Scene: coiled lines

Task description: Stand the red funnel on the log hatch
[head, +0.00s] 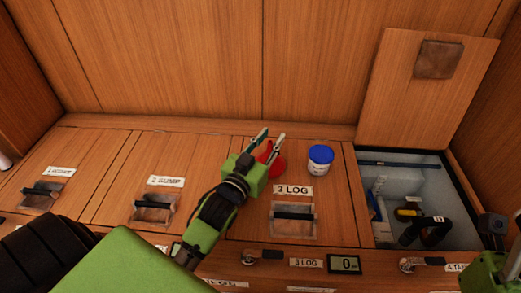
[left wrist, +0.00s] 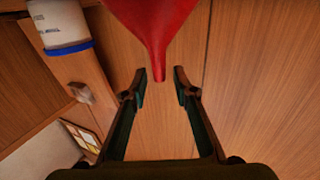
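The red funnel (head: 275,160) is over the back part of the log hatch (head: 342,215), partly hidden behind my left gripper in the head view. I cannot tell whether the funnel's rim rests flat on the hatch. My right gripper (head: 495,228) is only partly in view at the right edge.
A white tub with a blue lid (head: 320,155) stands on the log hatch, right of the funnel. The compartment (head: 452,192) at right is open, its wooden lid (head: 415,105) leaning against the back wall. The sump hatch (head: 190,150) is clear.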

